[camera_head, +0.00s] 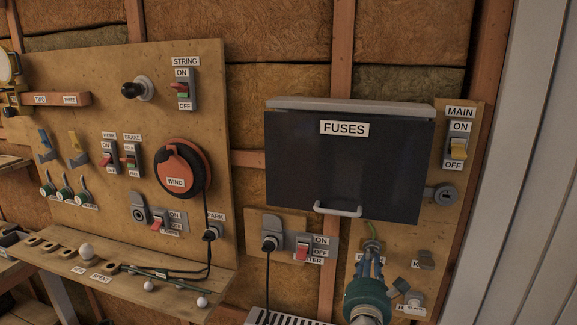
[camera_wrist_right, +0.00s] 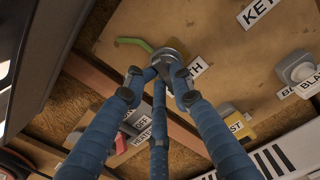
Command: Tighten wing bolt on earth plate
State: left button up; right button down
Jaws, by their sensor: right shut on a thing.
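My right gripper (camera_head: 371,268) is at the lower right of the board, below the fuse box. In the right wrist view its blue fingers (camera_wrist_right: 160,78) are closed together on the wing bolt (camera_wrist_right: 171,58), a grey metal piece mostly hidden by the fingertips. A green wire (camera_wrist_right: 133,43) comes out beside it and also shows in the head view (camera_head: 374,231). A label ending in "TH" (camera_wrist_right: 196,68) lies beside the fingertips. The earth plate cannot be told apart from the bolt. My left gripper is not in view.
The dark fuse box (camera_head: 345,170) with a handle (camera_head: 338,209) is just above my right gripper. A grey knob (camera_head: 411,299) and a key holder (camera_head: 425,260) are close on its right.

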jog(key=shift+s+d+f, duration=0.1)
jog(key=shift+d+f, duration=0.35)
jog(key=shift+f, duration=0.15)
dwell(0.3)
jog(key=m+b, duration=0.1)
jog(key=m, duration=0.2)
jog(key=shift+r, duration=0.1)
jog(key=c, duration=1.4)
grip_release()
jog(key=shift+d+r, duration=0.1)
jog(key=shift+d, duration=0.05)
jog(key=shift+r, duration=0.1)
